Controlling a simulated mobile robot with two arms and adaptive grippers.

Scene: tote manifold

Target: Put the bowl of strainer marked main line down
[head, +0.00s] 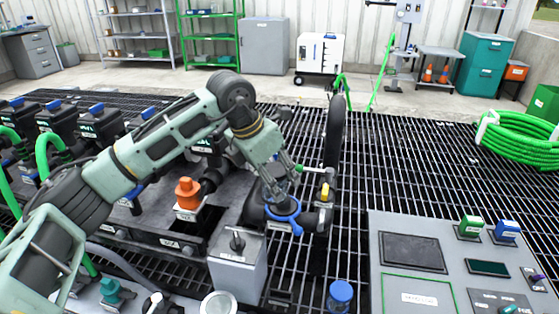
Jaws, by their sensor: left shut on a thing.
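My left gripper (279,178) reaches down from the left to the strainer (283,211) in the middle of the view. The strainer has a dark body with a blue ring around its top. The gripper is shut on what looks like the clear bowl (277,188), just above the blue ring. The gripper's fingers hide much of the bowl, and I cannot tell whether it touches the ring. No readable main line mark shows on it. My right gripper is not in view.
A black upright pipe (333,140) and a yellow-handled valve (325,192) stand close right of the gripper. A grey box (237,262), an orange-capped fitting (187,194) and a blue-capped container (340,296) are near. A grey panel (400,290) fills the front right. Open grating (420,170) lies behind it.

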